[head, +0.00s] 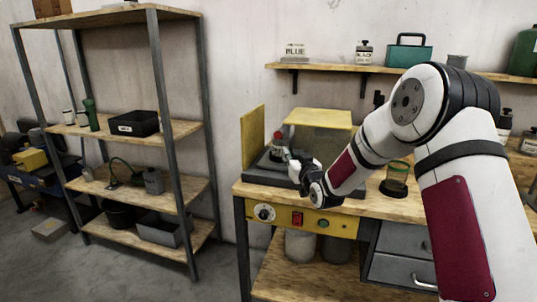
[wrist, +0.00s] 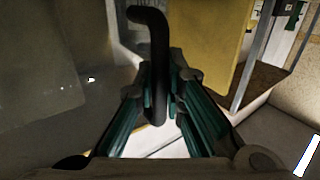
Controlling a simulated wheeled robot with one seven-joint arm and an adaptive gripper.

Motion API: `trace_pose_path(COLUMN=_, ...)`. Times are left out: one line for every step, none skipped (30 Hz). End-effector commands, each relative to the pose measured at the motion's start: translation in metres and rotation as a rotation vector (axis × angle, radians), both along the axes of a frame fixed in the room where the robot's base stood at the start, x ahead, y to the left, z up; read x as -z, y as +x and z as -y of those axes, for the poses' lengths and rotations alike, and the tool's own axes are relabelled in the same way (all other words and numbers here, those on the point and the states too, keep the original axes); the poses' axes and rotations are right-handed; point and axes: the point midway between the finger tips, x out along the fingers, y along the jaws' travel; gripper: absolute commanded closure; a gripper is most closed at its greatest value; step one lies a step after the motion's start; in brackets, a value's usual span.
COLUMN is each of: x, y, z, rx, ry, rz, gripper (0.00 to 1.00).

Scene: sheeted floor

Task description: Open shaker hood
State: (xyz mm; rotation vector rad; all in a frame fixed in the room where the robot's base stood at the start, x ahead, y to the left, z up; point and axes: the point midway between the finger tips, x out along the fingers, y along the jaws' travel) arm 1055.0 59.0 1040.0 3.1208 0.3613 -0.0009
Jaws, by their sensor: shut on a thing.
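The shaker (head: 262,178) stands on the workbench, with a yellow-framed hood (head: 318,117) that has a greyish see-through panel. A yellow panel (head: 252,136) stands upright at its left side. A flask with a reddish part (head: 277,143) is on the shaker. My gripper (head: 291,156) is at the front of the shaker, right of the flask. In the wrist view my gripper (wrist: 161,88) is shut on a black bent handle (wrist: 152,28) between its fingers. A yellow panel (wrist: 204,42) is behind the handle there. My gripper and arm hide part of the hood's front.
The yellow control panel (head: 308,219) with a dial and red switch is on the bench front. A wall shelf (head: 335,71) with containers is above. A metal rack (head: 195,130) stands left; open floor lies before it.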

Motion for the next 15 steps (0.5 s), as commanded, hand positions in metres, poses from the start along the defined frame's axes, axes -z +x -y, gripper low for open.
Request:
trace_pose_path(x=0.000, y=-0.005, z=0.014, rx=0.004, ry=-0.001, rz=-0.001, gripper=1.00)
trace_pose_path(x=0.000, y=-0.007, z=0.022, rx=0.005, ry=-0.001, rz=-0.001, gripper=1.00)
trace_pose_path(x=0.000, y=-0.010, z=0.030, rx=0.004, ry=-0.001, rz=-0.001, gripper=1.00)
trace_pose_path(x=0.000, y=-0.012, z=0.035, rx=0.004, ry=-0.001, rz=0.000, gripper=1.00)
trace_pose_path(x=0.000, y=-0.015, z=0.041, rx=0.004, ry=-0.001, rz=0.000, gripper=1.00)
trace_pose_path(x=0.000, y=-0.017, z=0.047, rx=0.003, ry=0.000, rz=-0.001, gripper=1.00)
trace_pose_path(x=0.000, y=-0.019, z=0.051, rx=0.002, ry=0.000, rz=-0.001, gripper=1.00)
trace_pose_path(x=0.000, y=-0.020, z=0.055, rx=0.002, ry=0.000, rz=0.000, gripper=1.00)
trace_pose_path(x=0.000, y=-0.022, z=0.060, rx=0.003, ry=-0.001, rz=0.000, gripper=1.00)
trace_pose_path(x=0.000, y=-0.023, z=0.062, rx=0.001, ry=-0.001, rz=0.000, gripper=1.00)
trace_pose_path(x=0.000, y=-0.024, z=0.064, rx=0.001, ry=0.000, rz=0.000, gripper=1.00)
trace_pose_path(x=0.000, y=-0.025, z=0.067, rx=0.001, ry=0.000, rz=0.001, gripper=1.00)
trace_pose_path(x=0.000, y=-0.026, z=0.069, rx=0.001, ry=0.001, rz=0.001, gripper=1.00)
trace_pose_path(x=0.000, y=-0.026, z=0.070, rx=0.001, ry=0.001, rz=0.001, gripper=1.00)
trace_pose_path(x=0.000, y=-0.027, z=0.072, rx=0.001, ry=0.000, rz=0.001, gripper=1.00)
